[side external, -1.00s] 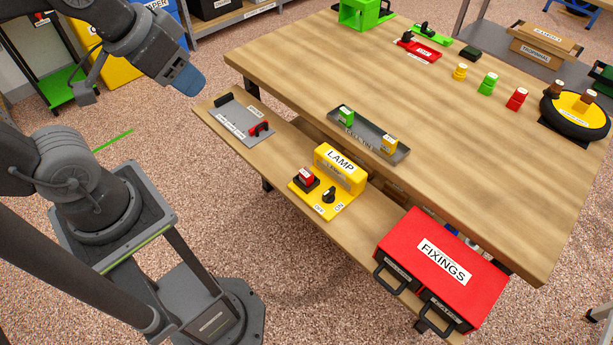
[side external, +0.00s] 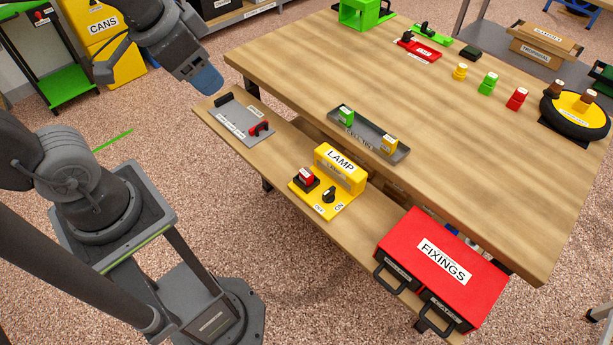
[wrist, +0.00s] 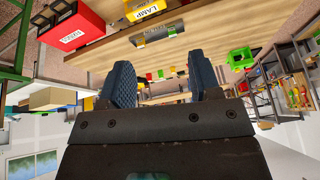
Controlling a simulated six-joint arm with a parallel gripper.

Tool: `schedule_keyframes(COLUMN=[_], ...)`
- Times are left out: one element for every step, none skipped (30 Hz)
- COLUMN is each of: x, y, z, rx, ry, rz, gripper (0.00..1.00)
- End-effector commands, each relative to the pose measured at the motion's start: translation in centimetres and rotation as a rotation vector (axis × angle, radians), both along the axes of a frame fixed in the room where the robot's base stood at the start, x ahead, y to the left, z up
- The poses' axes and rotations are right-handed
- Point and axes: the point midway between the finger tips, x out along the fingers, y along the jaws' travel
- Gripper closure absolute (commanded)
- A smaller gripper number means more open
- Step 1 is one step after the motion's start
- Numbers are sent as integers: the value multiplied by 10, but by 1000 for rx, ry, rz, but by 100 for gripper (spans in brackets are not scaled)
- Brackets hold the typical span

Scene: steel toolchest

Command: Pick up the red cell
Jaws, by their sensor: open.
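A red block with a pale label (side external: 306,177), which looks like the red cell, sits in a dark holder on the yellow lamp unit's base (side external: 322,205), beside a black knob. A grey tray (side external: 365,143) behind it holds a green block (side external: 346,115) and a yellow block (side external: 388,145) of similar form. My gripper (side external: 206,82) hangs in the air left of the bench, well away from the red block. Its two blue fingers also show in the wrist view (wrist: 160,75), apart with nothing between them. The red block is not discernible in the wrist view.
A red FIXINGS drawer box (side external: 442,262) stands at the lower shelf's right end. A grey plate with a red part (side external: 241,119) lies at its left end. The benchtop's middle is largely clear.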

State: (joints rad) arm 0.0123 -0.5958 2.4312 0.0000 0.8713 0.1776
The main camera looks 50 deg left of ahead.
Motion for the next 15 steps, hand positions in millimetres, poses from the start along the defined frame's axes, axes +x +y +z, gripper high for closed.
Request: schedule_keyframes(x=[14,23,34,43,51,63,71,79,90,98,105,115,122,129,137], y=[-2,-3,-4,-6,-7,-9,-11,-12,-14,-16,-17,-20,-22,-24,-26], z=[-6,-9,-14,-19,-24,-31,-37,-44,-54,-62,-70,-82,-92,-102,-116], rx=[30,49,75,94,113,136,151,167,187,201,213,229,241,251,263], ry=[36,53,74,92,107,126,142,157,178,192,207,225,238,252,270], rz=[-71,-122,-191,-245,-298,-369,-422,-475,-547,-601,-656,-730,-786,-841,-915], gripper=[43,43,43,43,43,43,43,43,43,43,43,43,43,43,43])
